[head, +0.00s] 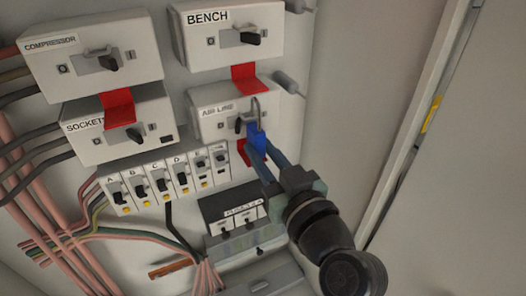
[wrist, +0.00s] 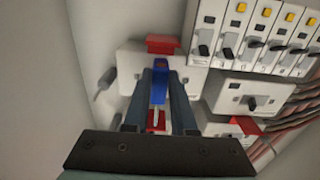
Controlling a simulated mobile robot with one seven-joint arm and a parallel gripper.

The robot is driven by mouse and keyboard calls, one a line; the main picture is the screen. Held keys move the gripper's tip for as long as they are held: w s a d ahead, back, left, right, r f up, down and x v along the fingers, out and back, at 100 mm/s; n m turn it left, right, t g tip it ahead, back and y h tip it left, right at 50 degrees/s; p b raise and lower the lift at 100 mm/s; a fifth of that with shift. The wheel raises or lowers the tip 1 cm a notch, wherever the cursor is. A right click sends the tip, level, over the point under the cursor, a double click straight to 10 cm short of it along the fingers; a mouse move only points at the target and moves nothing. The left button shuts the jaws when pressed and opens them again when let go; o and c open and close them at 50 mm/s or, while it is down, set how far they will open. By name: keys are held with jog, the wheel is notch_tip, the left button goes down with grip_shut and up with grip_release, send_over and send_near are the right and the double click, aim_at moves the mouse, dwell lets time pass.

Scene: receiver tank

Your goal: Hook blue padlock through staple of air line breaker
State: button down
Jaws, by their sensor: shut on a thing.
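The air line breaker (head: 207,124) is a white box with a dark handle (head: 239,125), below the bench breaker. My gripper (head: 261,150) reaches up from the lower right and is shut on the blue padlock (head: 257,139). The padlock is upright, its grey shackle (head: 256,107) pointing up in front of the breaker's right part, just right of the handle. In the wrist view the blue padlock (wrist: 158,85) is between both fingers, in front of the white breaker (wrist: 131,62). The staple is not clearly visible; I cannot tell whether the shackle passes through it.
The bench breaker (head: 228,35) is above, with a red tag (head: 247,78) below it. The compressor (head: 90,62) and sockets (head: 120,132) breakers are left. A row of small breakers (head: 165,180) sits lower left. The cabinet's right edge (head: 418,125) is beyond my arm.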

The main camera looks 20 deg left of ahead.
jog(key=shift+x, duration=0.85)
jog(key=shift+f+b, duration=0.9)
jog(key=shift+b, duration=0.85)
dwell(1.5)
jog(key=c, duration=0.7)
grip_release()
jog(key=shift+o, duration=0.2)
